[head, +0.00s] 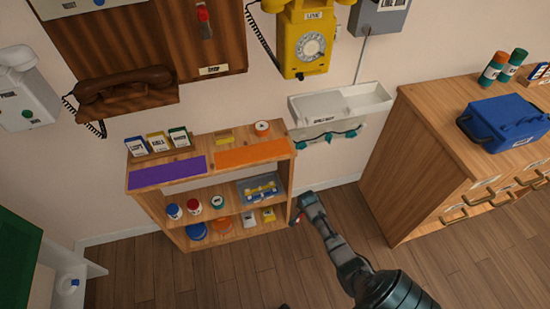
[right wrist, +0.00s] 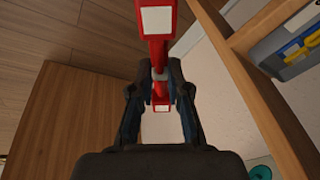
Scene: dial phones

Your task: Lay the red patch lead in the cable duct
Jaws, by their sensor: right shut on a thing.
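My right gripper (right wrist: 160,82) is shut on a red piece with white patches (right wrist: 158,45), apparently the red patch lead. In the right wrist view it runs between the fingers, with part above and part below the grip. In the head view the right gripper (head: 306,202) is just right of the low shelf, and only a speck of red shows at it. A white open trough on the wall (head: 368,94), apparently the cable duct, is up and to the right of the gripper. Teal clips and a dark cable hang at its lower edge. My left gripper is not in view.
A wooden drawer cabinet (head: 395,165) with a blue case (head: 505,122) stands at right. A yellow phone (head: 306,45) hangs above the trough. Floor is free in front of the shelf.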

